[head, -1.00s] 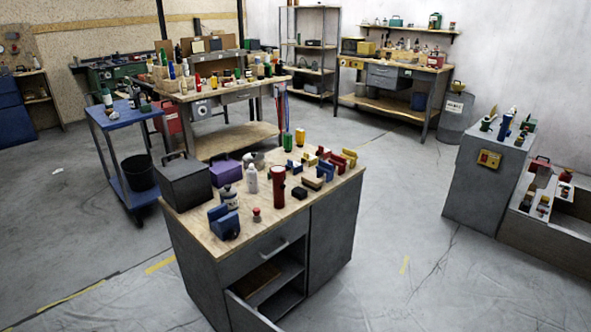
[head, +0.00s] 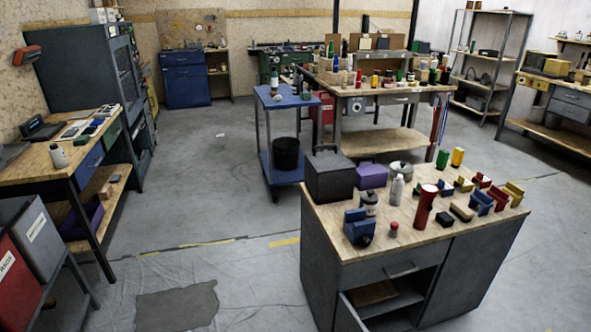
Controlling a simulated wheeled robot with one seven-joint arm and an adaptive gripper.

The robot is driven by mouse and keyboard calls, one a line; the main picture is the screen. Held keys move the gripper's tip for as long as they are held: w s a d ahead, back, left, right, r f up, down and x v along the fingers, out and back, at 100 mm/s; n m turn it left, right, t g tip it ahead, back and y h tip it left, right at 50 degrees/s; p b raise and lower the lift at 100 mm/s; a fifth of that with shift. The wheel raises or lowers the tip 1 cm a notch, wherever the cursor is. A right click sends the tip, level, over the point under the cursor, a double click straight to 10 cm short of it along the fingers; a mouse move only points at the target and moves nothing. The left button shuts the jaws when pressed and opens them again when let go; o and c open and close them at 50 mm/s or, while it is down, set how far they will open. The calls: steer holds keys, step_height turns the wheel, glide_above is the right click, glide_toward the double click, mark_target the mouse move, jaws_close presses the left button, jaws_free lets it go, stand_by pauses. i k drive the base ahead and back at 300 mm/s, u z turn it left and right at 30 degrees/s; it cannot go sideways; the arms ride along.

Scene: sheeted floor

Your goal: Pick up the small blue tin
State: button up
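I cannot single out a small blue tin for sure. On the wooden top of the near cabinet (head: 350,243) stand a blue vise-like object (head: 359,227) and small blue open bins (head: 480,202). A small blue upright item (head: 358,78) stands among the bottles and cans on the far workbench (head: 385,93); it is too small to tell what it is. My gripper is in no frame.
The near cabinet also bears a dark box (head: 329,177), a purple box (head: 371,176) and a red cylinder (head: 425,206); its lower door is open. A blue cart (head: 268,107) stands behind. A workbench (head: 40,165) is at left. Floor between is free.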

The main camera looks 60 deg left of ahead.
mark_target(371, 208)
steer(key=u, duration=1.45)
